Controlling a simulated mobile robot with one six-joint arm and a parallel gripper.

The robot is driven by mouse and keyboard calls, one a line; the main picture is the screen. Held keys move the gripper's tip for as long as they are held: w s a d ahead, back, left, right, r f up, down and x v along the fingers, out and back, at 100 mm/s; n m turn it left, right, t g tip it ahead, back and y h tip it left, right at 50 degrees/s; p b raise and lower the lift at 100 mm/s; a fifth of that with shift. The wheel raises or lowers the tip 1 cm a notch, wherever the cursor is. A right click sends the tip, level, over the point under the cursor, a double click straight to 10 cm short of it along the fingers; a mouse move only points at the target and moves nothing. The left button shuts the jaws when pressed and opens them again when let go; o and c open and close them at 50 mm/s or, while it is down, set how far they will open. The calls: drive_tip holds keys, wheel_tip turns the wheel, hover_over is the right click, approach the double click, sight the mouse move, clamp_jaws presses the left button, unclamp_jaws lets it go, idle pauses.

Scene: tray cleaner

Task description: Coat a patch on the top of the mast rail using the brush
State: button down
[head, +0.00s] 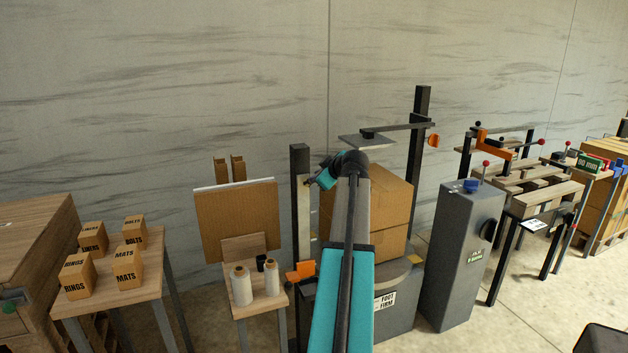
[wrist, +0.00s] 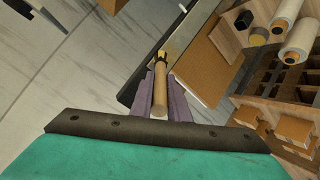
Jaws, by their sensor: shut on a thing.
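My gripper (wrist: 161,92) is shut on the wooden handle of the brush (wrist: 160,103). The brush's dark and yellow head points away from me in the wrist view. It overlaps the pale mast rail (wrist: 203,38) there; I cannot tell if it touches. A yellowish area (wrist: 174,48) shows beside the brush head. In the head view, the mast rail (head: 305,208) is a pale strip on a dark upright post (head: 299,153). The teal end of my arm is beside its upper part, and the fingers and brush are not clear there.
A brown board (head: 235,220) stands left of the mast, behind white spools (head: 241,286) on a small table. A large carton (head: 370,207) stands right of the mast. A flat plate on an arm (head: 365,141) hangs above it. A grey cabinet (head: 462,255) stands further right.

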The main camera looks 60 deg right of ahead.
drive_tip(key=shift+s+d, duration=0.2)
drive_tip(key=shift+d, duration=0.15)
drive_tip(key=shift+s+a, duration=0.1)
drive_tip(key=shift+s+a+b, duration=0.35)
drive_tip(key=shift+s+a, duration=0.5)
drive_tip(key=shift+s, duration=0.35)
drive_tip(key=shift+s+a+b, duration=0.35)
drive_tip(key=shift+s+a, duration=0.5)
drive_tip(key=shift+s, duration=0.3)
drive_tip(key=shift+s+a, duration=0.1)
drive_tip(key=shift+s+a, duration=0.8)
drive_tip(key=shift+s, duration=0.3)
